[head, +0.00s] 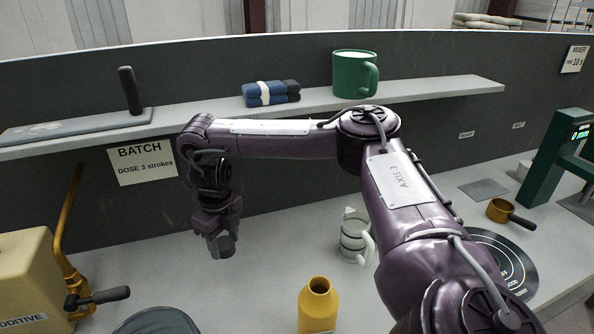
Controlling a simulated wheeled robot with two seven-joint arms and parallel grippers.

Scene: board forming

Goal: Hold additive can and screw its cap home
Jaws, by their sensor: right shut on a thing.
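A yellow can (318,306) with an open, uncapped neck stands upright at the front middle of the bench; its lower part is cut off by the frame. My right arm reaches across from the right, and its gripper (222,243) points down over the bench, left of and beyond the can. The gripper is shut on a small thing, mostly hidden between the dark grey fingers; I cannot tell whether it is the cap. No cap shows elsewhere. My left gripper is not in view.
A yellow ADDITIVE container (28,275) with a brass pipe and black handle stands at left. A grey round object (155,322) lies at the front edge. A striped jug (353,238) stands behind my right arm. A shelf (430,90) carries a green mug (354,75).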

